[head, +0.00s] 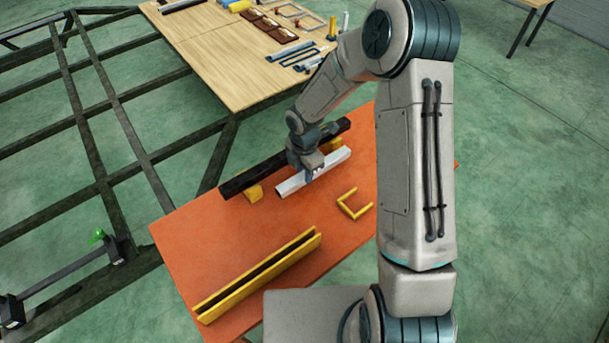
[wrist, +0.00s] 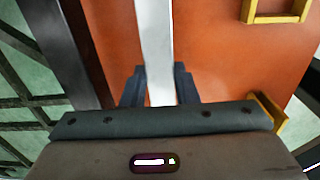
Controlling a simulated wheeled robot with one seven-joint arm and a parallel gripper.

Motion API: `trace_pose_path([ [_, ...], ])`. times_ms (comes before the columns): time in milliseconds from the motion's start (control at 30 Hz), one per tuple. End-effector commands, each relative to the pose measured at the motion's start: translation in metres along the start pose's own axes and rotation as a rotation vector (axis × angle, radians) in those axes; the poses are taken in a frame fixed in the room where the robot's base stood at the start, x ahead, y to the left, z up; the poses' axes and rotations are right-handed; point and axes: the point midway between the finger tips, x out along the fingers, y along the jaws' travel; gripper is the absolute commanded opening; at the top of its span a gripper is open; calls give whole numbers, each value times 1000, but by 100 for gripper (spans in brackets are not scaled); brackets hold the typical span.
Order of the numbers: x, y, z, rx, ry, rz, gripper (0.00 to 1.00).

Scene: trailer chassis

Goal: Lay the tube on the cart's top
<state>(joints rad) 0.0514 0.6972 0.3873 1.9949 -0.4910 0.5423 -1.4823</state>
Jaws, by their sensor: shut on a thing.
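The tube, a light grey-white square bar (head: 293,184), lies along or just above the orange cart top (head: 210,243) in the head view; I cannot tell whether it touches. My gripper (head: 312,174) is around the tube near its middle and shut on it. In the wrist view the tube (wrist: 155,40) runs up between the two dark fingers (wrist: 159,88), with the orange top (wrist: 215,50) beneath it. The gripper body hides the tube's near part.
A black bar (head: 250,176) lies on yellow blocks (head: 254,193) beside the tube. A yellow channel (head: 260,275) and a yellow bracket (head: 353,204) are on the cart's top. A dark trailer frame (head: 110,85) stands left; a wooden table (head: 230,60) with parts stands behind.

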Motion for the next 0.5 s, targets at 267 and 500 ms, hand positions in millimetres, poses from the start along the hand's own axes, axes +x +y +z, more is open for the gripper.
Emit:
trace_pose_path([
  [267,27,0,0,-1,0,1,0],
  [500,29,0,0,0,0,1,0],
])
